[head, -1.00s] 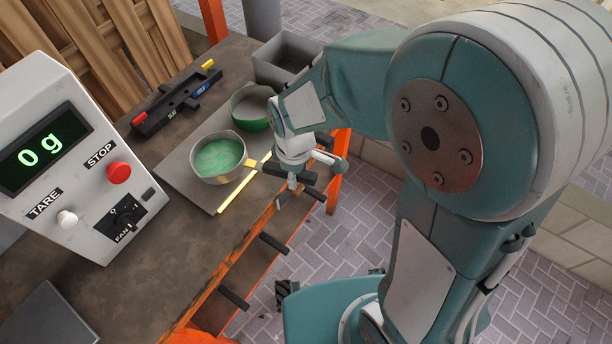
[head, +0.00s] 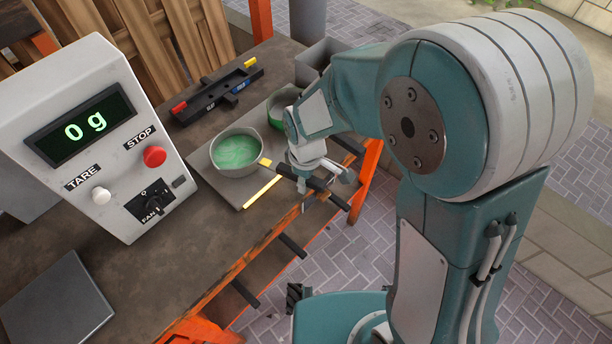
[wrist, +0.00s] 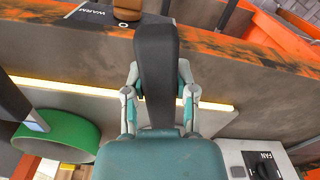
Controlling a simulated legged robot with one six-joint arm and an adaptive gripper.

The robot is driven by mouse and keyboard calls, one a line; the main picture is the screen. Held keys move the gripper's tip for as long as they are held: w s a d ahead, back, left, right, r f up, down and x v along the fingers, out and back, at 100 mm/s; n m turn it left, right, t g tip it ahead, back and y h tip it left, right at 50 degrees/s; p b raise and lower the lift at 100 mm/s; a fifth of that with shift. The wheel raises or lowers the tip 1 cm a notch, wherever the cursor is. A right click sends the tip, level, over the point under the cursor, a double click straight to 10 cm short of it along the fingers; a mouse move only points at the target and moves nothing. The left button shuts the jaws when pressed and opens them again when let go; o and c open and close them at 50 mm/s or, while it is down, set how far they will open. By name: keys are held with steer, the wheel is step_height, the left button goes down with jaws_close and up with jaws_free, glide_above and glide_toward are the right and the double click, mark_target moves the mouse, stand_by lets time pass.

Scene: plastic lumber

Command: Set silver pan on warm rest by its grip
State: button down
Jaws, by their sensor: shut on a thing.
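The silver pan (head: 231,173) has green contents, a yellow collar and a black grip (head: 322,191). It is at the near part of a grey slab with a yellow strip (head: 262,192); I cannot tell whether it touches the slab. My gripper (head: 312,182) is shut on the grip, at the bench's front edge. In the wrist view the black grip (wrist: 156,60) runs between my two fingers, and the pan's bowl is hidden. A WARM label (wrist: 92,15) is on the bench's front side, beside a brown knob (wrist: 127,8).
A green pan (head: 280,112), also in the wrist view (wrist: 62,136), stands behind, partly covered by my arm. A scale console (head: 90,130) reading 0 g is at left. A black tool (head: 215,90) lies behind. Black bars (head: 292,245) jut from the front edge.

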steer(key=shift+c, duration=1.8)
jaws_free()
step_height(320, 180, up, 12)
steer(key=s+d+r+m+t, duration=0.2)
steer(key=s+d+r+m, duration=0.2)
steer(key=s+d+m, duration=0.2)
steer(key=s+d+r+m+t, duration=0.3)
steer(key=s+d+r+m, duration=0.2)
steer(key=d, duration=0.5)
steer(key=shift+s+d+r+m+t, duration=0.2)
steer(key=shift+s+d+m+t, duration=0.15)
steer(key=shift+m, duration=0.65)
